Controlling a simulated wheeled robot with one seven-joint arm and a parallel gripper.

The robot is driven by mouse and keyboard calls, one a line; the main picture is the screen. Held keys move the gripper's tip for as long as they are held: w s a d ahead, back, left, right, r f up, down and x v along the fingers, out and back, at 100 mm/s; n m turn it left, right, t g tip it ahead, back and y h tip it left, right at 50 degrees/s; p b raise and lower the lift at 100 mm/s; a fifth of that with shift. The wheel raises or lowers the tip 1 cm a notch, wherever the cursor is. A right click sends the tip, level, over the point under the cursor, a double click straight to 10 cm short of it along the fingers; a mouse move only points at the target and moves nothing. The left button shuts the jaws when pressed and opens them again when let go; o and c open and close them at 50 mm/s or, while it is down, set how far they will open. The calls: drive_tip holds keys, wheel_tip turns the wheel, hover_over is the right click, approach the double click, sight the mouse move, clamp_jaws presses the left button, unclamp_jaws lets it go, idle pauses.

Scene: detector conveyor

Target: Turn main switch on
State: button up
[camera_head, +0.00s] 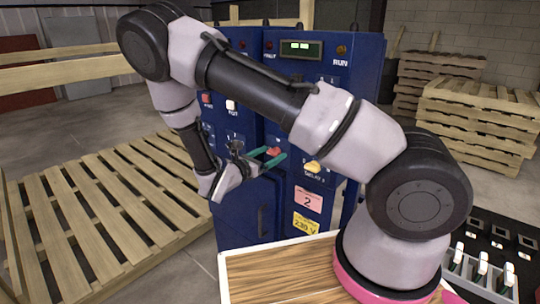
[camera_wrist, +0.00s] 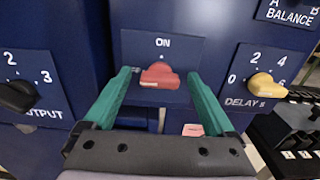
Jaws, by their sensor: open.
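The main switch is a red rotary knob (camera_wrist: 160,76) on a dark blue plate marked ON, on the front of the blue cabinet. In the wrist view the knob's bar lies crosswise, and the ON mark stands above it. My gripper (camera_wrist: 160,80) has its two green fingers open, one on each side of the red knob, with a gap visible on both sides. In the head view my gripper (camera_head: 270,157) is at the cabinet front with the red knob (camera_head: 273,151) between the fingers.
A yellow DELAY knob (camera_wrist: 265,85) is close on the right, and a black OUTPUT knob (camera_wrist: 17,96) on the left. The blue cabinet (camera_head: 240,210) carries a lit display (camera_head: 301,49). Pallets (camera_head: 95,215) lie on the left; stacked pallets (camera_head: 480,110) stand at right.

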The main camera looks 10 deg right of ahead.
drive_tip(key=c, duration=1.4)
drive_tip(key=shift+m, duration=0.3)
drive_tip(key=m, duration=0.3)
drive_tip(key=shift+s+m, duration=0.1)
drive_tip(key=shift+m, duration=0.2)
drive_tip(key=m, duration=0.4)
drive_tip(key=shift+d, duration=0.1)
drive_tip(key=m, duration=0.5)
drive_tip(key=shift+f, duration=0.15)
drive_tip(key=m, duration=0.4)
drive_tip(key=shift+s+f+m, duration=0.1)
drive_tip(key=shift+m, duration=0.2)
